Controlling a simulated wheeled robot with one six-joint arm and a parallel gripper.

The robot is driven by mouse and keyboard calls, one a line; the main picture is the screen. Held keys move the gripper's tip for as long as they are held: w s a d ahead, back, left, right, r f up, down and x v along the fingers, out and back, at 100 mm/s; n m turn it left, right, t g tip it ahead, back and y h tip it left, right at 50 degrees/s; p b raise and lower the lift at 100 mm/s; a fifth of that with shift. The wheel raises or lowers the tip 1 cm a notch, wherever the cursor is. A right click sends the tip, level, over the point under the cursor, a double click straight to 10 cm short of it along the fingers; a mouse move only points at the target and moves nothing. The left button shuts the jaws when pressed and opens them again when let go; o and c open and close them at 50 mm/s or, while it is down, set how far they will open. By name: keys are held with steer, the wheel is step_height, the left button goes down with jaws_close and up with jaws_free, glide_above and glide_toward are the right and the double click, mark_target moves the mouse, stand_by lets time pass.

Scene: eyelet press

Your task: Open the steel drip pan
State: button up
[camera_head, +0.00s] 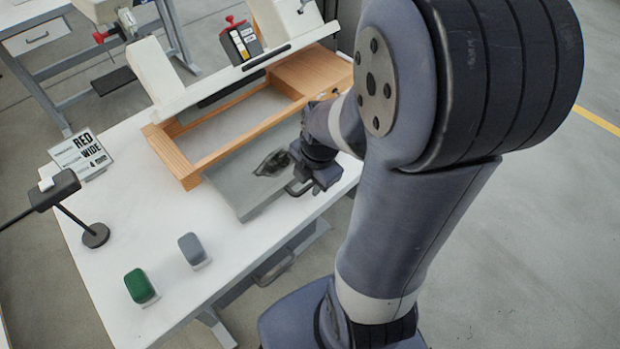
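The steel drip pan (238,187) is a flat grey tray that sticks out from the front of the wooden frame, over the white table. A dark patch (272,163) shows on its surface. A bar handle (299,190) is at its front edge. My gripper (303,180) is right at this handle, at the right end of the pan as seen here. My arm comes down from the right and covers part of the gripper. I cannot tell whether the fingers are closed around the handle or only beside it.
The press with its wooden frame (185,172) stands at the back of the white table (140,215). A green block (136,285), a grey block (190,247), a black lamp (95,235) and a sign (80,154) stand on the left. A drawer handle (273,268) is under the table.

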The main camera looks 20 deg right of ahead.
step_height(320, 180, up, 11)
steer(key=s+p, duration=0.1)
steer(key=s, duration=0.1)
steer(key=shift+d+f+p, duration=0.15)
steer(key=shift+d+p, duration=0.2)
steer(key=shift+p, duration=0.05)
steer(key=f, duration=0.3)
steer(key=w+f+b, duration=0.1)
steer(key=f, duration=0.3)
steer(key=w+f, duration=0.1)
steer(key=f, duration=0.2)
steer(key=shift+a+f+b, duration=0.3)
steer(key=shift+a+b, duration=0.05)
steer(key=shift+b, duration=0.05)
steer(key=shift+w, duration=0.1)
